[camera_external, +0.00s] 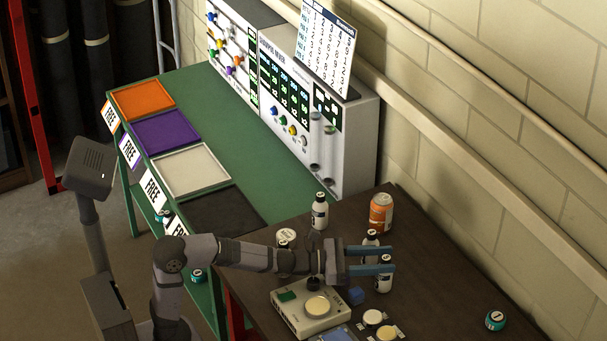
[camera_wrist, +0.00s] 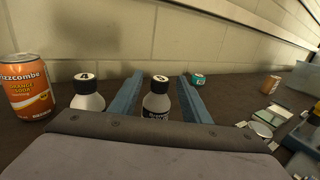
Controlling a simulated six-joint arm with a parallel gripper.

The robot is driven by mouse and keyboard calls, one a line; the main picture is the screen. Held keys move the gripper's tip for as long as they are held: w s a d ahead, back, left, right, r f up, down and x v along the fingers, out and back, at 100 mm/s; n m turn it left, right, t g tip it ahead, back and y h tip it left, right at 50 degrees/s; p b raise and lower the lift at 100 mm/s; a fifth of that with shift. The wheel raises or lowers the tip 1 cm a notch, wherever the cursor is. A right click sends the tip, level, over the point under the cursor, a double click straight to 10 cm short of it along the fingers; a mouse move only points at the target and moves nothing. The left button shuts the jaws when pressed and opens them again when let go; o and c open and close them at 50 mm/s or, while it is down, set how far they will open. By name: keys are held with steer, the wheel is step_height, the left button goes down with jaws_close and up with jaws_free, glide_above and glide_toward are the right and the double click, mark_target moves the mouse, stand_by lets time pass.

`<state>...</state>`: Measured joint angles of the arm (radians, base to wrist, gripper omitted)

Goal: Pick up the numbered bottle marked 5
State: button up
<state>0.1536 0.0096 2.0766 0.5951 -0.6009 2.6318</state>
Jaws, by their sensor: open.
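A white bottle with a black cap stands upright between my fingers; its cap mark looks like 5, though small. This bottle marked 5 (camera_wrist: 157,104) shows in the wrist view, and in the external view (camera_external: 384,285) it is partly behind the near finger. My gripper (camera_external: 392,258) is open, with one blue finger on each side of the bottle; it also shows in the wrist view (camera_wrist: 160,98). I cannot tell whether the fingers touch it. A similar bottle (camera_wrist: 86,102), its cap seemingly marked 4, stands just outside the left finger.
An orange soda can (camera_external: 381,214) stands beyond the bottles. Another white bottle (camera_external: 320,213) stands left of it. A pale device with a round top (camera_external: 303,318) sits nearer the camera. A teal can (camera_external: 495,320) is at the right on mostly clear dark table.

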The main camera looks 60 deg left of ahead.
steer(key=shift+p+x, duration=0.45)
steer(key=shift+x, duration=2.15)
jaws_close()
